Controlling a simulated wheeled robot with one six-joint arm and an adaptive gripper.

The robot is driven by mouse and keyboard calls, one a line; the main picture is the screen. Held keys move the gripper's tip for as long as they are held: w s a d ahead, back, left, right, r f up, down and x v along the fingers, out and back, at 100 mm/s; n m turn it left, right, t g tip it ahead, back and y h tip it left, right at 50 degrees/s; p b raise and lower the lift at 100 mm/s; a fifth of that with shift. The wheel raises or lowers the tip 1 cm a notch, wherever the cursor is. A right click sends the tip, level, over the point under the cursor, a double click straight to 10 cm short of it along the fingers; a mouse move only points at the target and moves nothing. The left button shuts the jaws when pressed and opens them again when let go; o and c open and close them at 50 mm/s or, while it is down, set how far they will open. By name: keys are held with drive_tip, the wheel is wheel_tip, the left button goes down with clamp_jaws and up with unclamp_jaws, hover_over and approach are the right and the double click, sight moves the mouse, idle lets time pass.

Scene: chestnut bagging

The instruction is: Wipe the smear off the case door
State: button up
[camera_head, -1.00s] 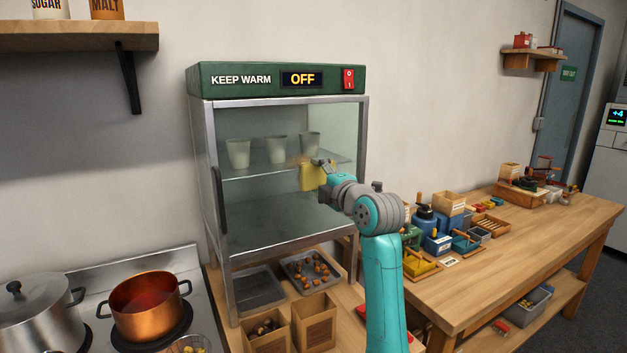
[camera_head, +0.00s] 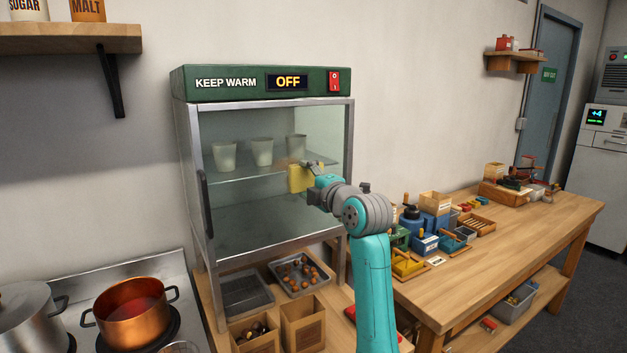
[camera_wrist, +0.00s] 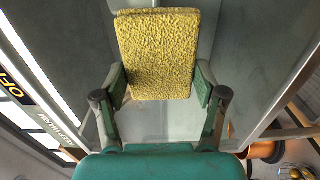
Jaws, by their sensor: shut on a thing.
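The warming case (camera_head: 262,83) has a glass door (camera_head: 255,205) in a metal frame, which looks shut. A faint brownish smear (camera_head: 284,163) shows on the glass just left of and above a yellow sponge (camera_head: 297,181). My gripper (camera_head: 310,178) is shut on the sponge and holds it up at the right half of the door, around shelf height. In the wrist view the sponge (camera_wrist: 158,50) sits between both fingers, its broad textured side showing. I cannot tell whether it touches the glass. The sponge may hide part of the smear.
Pale cups (camera_head: 262,152) stand on the shelf inside the case. A copper pot (camera_head: 132,312) sits on the stove at lower left. Trays and wooden boxes (camera_head: 303,322) lie below the case. A workbench (camera_head: 500,255) with several small items is at right.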

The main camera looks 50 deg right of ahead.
sight(264, 173)
drive_tip(key=shift+w+a, duration=0.45)
drive_tip(key=shift+a, duration=1.1)
drive_tip(key=shift+w+a, duration=0.4)
drive_tip(key=shift+a, duration=1.15)
drive_tip(key=shift+w+a, duration=0.45)
drive_tip(key=shift+a, duration=1.1)
drive_tip(key=shift+d+r, duration=0.1)
drive_tip(key=shift+r, duration=1.1)
drive_tip(key=s+d, duration=0.3)
drive_tip(key=d, duration=0.8)
drive_tip(key=shift+d, duration=0.25)
drive_tip(key=shift+w+a, duration=0.3)
drive_tip(key=shift+a, duration=1)
drive_tip(key=shift+w+a, duration=0.3)
drive_tip(key=shift+a, duration=1.05)
drive_tip(key=shift+w+a, duration=0.3)
drive_tip(key=shift+a, duration=1)
drive_tip(key=shift+w+a, duration=0.25)
drive_tip(key=shift+a, duration=0.35)
drive_tip(key=shift+w+a, duration=0.2)
drive_tip(key=shift+a, duration=0.45)
drive_tip(key=shift+w+a, duration=0.25)
drive_tip(key=shift+a, duration=0.35)
